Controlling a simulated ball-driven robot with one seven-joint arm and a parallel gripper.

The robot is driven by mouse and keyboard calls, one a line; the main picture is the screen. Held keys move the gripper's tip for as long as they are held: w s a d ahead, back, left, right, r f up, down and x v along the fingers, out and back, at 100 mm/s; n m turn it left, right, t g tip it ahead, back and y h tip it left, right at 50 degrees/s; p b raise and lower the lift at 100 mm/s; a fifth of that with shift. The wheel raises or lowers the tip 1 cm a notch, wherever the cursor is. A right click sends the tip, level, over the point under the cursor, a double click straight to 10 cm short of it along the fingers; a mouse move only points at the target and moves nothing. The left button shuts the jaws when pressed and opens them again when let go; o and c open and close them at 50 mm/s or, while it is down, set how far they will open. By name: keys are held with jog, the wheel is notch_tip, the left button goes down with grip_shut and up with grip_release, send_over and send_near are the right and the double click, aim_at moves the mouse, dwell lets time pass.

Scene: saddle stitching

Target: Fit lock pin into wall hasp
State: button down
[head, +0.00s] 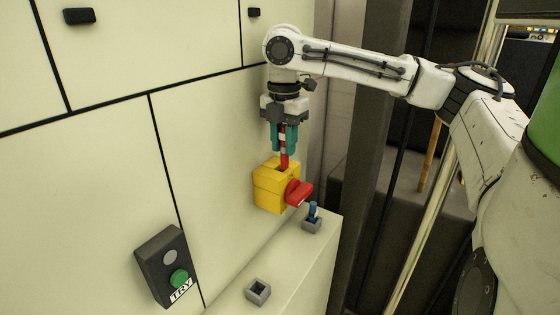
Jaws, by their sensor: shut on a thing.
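The lock pin (284,161) is red with a white band and hangs upright below my gripper (284,148). The two teal fingers are shut on its upper part. The pin's lower end meets the top of the yellow wall hasp block (267,190), at a dark opening there. I cannot tell how deep the tip sits, or whether it is just in front of the opening. A red handle (299,192) sticks out from the front of the yellow block.
A ledge (290,262) below carries an empty grey square socket (258,291) and another grey socket (312,225) with a blue peg (313,211) in it. A dark box with a green button, labelled TRY (171,268), is on the pale panelled wall at lower left.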

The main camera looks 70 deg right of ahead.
aim_at(280, 157)
jog(key=shift+w+d+f+b, duration=0.25)
jog(key=shift+w+f+b, duration=0.2)
jog(key=shift+f, duration=0.25)
notch_tip(280, 157, down, 3)
jog(key=b, duration=0.3)
jog(key=shift+w+f, duration=0.1)
jog(key=shift+w, duration=0.05)
jog(key=shift+f, duration=0.2)
jog(key=c, duration=0.9)
grip_release()
jog(key=shift+r, duration=0.15)
notch_tip(280, 157, up, 12)
jog(key=shift+r+b, duration=0.1)
jog(key=shift+b, duration=0.45)
jog(key=shift+d, duration=0.1)
